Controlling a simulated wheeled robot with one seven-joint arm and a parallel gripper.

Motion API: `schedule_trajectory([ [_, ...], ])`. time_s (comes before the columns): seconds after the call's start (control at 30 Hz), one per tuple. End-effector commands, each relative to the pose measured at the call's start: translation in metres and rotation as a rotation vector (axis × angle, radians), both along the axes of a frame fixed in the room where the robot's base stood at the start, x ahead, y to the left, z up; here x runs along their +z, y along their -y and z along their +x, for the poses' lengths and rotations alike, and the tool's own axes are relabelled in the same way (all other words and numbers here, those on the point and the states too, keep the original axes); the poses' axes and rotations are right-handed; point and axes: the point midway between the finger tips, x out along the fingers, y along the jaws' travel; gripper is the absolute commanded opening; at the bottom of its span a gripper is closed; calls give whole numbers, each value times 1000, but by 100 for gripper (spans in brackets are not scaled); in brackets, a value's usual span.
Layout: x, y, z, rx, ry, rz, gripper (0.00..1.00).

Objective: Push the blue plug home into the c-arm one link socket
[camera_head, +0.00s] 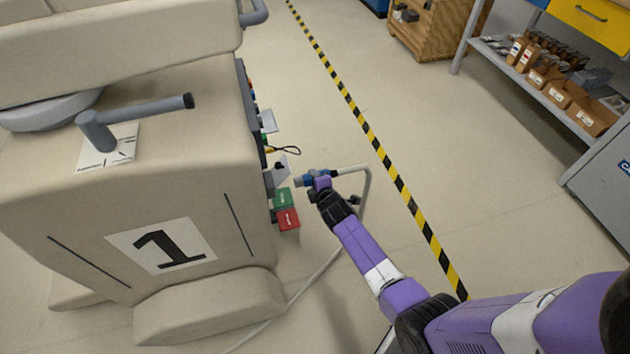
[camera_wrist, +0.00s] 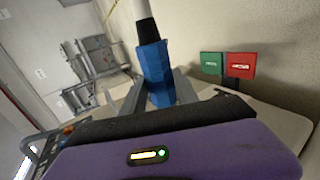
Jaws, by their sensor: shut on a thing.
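The blue plug (camera_head: 309,176) is in my gripper (camera_head: 317,182), beside the right-hand side of the covered cart marked 1 (camera_head: 120,238). In the wrist view the plug (camera_wrist: 157,76) stands between the two grey fingers of my gripper (camera_wrist: 160,92), with a black end pointing up the picture. A grey cable (camera_head: 366,178) runs from the plug to the right, then bends down. The side panel (camera_head: 269,180) of the cart is seen nearly edge-on, left of the plug. The c-arm one link socket's opening does not show clearly, and I cannot tell whether the plug touches it.
A green tag (camera_head: 283,198) and a red tag (camera_head: 288,219) stick out from the cart below the plug. Striped floor tape (camera_head: 385,160) crosses clear floor. A shelf (camera_head: 535,72) with boxes stands at right.

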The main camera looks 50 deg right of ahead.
Motion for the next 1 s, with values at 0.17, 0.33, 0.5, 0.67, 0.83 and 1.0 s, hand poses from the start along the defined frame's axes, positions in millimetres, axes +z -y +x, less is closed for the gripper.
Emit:
schedule_trajectory([
  [0.17, 2, 1, -1, 0, 2, -2, 0],
  [0.33, -2, -6, 4, 3, 4, -2, 0],
  [0.5, -2, -19, 13, 4, 6, -4, 0],
  [0.67, -2, -31, 21, 4, 4, -3, 0],
  [0.83, 0, -40, 27, 2, 4, -3, 0],
  [1.0, 0, -45, 31, 1, 4, -2, 0],
])
